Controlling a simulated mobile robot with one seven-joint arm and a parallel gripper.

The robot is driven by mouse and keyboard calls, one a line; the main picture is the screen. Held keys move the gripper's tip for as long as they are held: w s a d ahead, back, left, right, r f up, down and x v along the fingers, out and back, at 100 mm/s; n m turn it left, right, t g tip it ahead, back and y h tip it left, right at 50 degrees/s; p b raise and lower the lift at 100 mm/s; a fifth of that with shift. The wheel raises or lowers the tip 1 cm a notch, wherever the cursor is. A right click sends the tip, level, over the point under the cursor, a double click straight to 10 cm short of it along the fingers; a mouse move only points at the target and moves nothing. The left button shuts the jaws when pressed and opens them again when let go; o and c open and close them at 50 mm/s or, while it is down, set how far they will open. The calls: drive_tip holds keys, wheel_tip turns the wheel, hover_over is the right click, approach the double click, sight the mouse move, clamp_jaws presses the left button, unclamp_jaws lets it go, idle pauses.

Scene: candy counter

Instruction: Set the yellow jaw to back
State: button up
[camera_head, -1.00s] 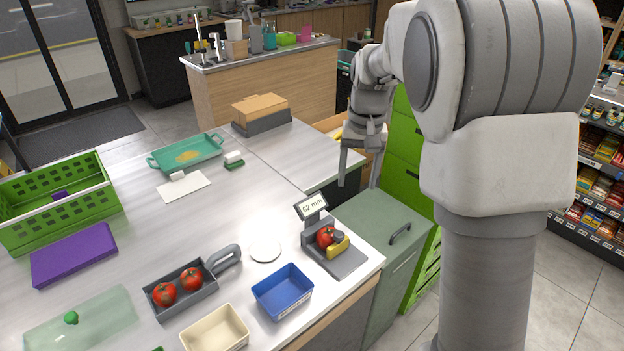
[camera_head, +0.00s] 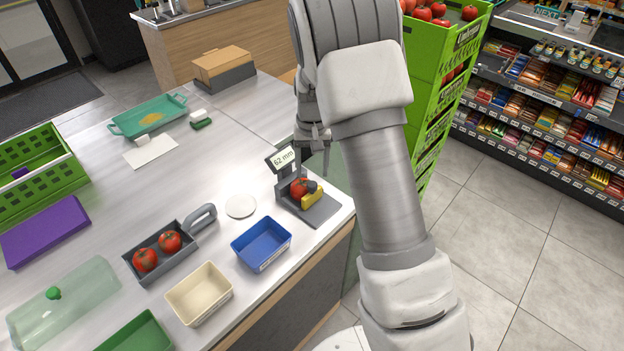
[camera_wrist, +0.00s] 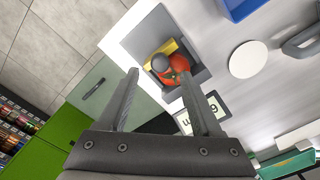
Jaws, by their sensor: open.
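The yellow jaw (camera_head: 312,194) is part of a grey measuring device (camera_head: 318,210) near the right edge of the counter. A red tomato (camera_head: 298,188) sits against it, on the side toward the display (camera_head: 283,158), which reads 62 mm. In the wrist view the yellow jaw (camera_wrist: 160,55) and the tomato (camera_wrist: 179,66) show beyond my fingers. My gripper (camera_wrist: 160,85) is open and empty. In the head view my gripper (camera_head: 313,150) hangs above and behind the device, partly hidden by my arm.
A blue bin (camera_head: 261,243), a cream bin (camera_head: 199,294) and a grey tray (camera_head: 160,250) with two tomatoes stand left of the device. A white disc (camera_head: 240,206) lies nearby. A green crate stack (camera_head: 432,100) stands behind my arm. Floor is free at right.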

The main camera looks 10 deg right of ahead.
sight(312, 184)
drive_tip(key=shift+f, duration=2.4)
clamp_jaws()
